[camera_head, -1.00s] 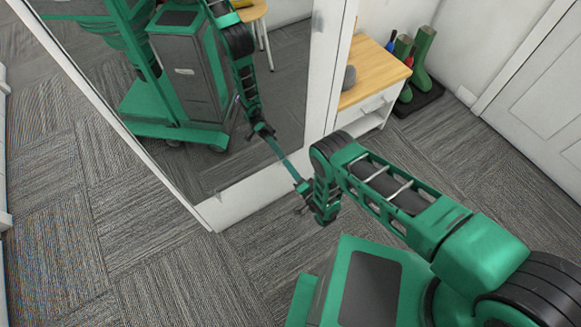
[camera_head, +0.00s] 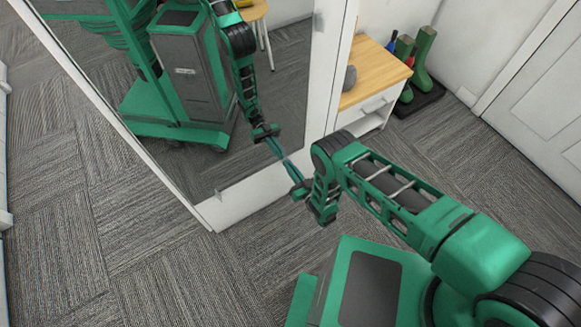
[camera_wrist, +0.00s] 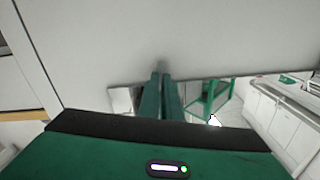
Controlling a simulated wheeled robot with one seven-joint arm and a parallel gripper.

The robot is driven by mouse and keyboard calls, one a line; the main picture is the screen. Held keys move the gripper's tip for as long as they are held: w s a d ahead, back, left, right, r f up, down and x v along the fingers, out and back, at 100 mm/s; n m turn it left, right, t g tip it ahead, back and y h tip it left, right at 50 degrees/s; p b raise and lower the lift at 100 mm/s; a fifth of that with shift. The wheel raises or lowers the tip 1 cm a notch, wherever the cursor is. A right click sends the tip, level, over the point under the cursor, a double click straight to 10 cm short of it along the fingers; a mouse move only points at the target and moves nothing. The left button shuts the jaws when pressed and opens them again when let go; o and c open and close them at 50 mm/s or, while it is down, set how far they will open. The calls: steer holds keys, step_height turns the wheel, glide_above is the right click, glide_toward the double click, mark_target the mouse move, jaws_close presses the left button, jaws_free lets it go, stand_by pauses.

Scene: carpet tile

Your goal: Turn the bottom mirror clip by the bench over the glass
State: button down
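The tall mirror (camera_head: 235,160) in its white frame fills the upper left of the head view and reflects me. My gripper (camera_head: 286,162) points at the bottom rail of the frame, towards the end by the bench. In the wrist view, its two narrow green fingers (camera_wrist: 160,76) lie close together, with their tips by the white rail (camera_wrist: 100,45) near the glass edge. I see nothing between them. The clip by the bench cannot be made out; the gripper may hide it. A small clip-like mark (camera_head: 218,196) shows on the bottom rail farther left.
The wooden-topped bench (camera_head: 375,70) with a drawer stands right of the mirror, with a grey object (camera_head: 349,77) on it. Green boots (camera_head: 424,55) stand on a dark tray beyond. A white door (camera_head: 540,85) is at right. The carpet (camera_head: 150,265) in front of the mirror is clear.

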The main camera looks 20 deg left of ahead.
steer(key=shift+s+f+n, duration=0.1)
steer(key=shift+f+n, duration=0.05)
steer(key=shift+n, duration=1.05)
steer(key=c, duration=2)
jaws_free()
steer(key=v, duration=1)
steer(key=shift+s+d, duration=0.25)
steer(key=shift+s, duration=0.05)
